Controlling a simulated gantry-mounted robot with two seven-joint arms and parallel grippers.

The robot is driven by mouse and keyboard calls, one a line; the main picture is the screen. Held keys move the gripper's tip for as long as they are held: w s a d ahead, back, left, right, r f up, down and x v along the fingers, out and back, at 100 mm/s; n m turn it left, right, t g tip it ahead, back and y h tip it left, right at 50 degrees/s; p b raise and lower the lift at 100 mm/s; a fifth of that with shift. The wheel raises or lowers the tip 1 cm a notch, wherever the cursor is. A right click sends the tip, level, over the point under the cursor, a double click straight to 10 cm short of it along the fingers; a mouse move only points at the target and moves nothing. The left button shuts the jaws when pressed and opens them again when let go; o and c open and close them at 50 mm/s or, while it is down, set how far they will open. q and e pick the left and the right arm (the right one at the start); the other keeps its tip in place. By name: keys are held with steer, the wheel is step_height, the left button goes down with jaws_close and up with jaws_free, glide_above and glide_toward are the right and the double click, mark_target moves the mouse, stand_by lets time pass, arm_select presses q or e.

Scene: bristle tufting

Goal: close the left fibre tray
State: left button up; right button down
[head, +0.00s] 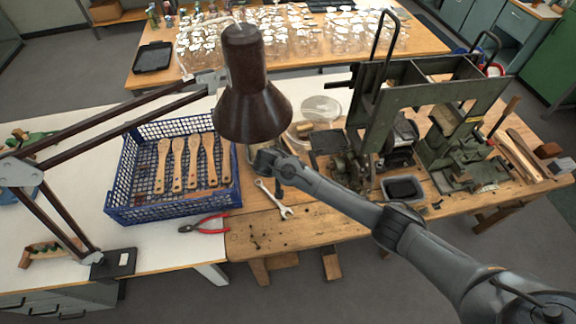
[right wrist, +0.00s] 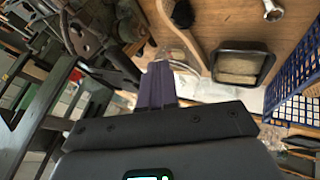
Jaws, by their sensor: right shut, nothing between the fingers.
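A dark-rimmed open tray with tan content (right wrist: 242,50) lies on the wooden bench in the right wrist view, between the blue crate and a curved wooden piece. In the head view its place seems hidden behind the lamp shade and my right arm. A second small black tray with dark content (head: 402,200) sits at the bench's front edge. My right gripper (head: 264,160) is beside the lamp shade, its tips partly hidden. In the right wrist view its purple fingers (right wrist: 158,70) are shut and empty, apart from the tan-filled tray. My left gripper is out of view.
A brown desk lamp (head: 252,100) hangs over the work area. A blue crate (head: 125,200) holds several wooden brush bodies. A wrench (head: 275,202) and red pliers (head: 207,223) lie in front. Green machines (head: 455,150) stand at right.

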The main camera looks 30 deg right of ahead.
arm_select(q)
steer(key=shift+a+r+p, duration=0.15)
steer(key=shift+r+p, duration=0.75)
arm_select(e)
steer(key=d, duration=0.1)
steer(key=s+d+f, duration=0.1)
steer(key=d, duration=0.2)
steer(key=shift+s+d+f, duration=0.15)
steer(key=shift+d+f, duration=0.05)
steer(key=shift+d, duration=0.15)
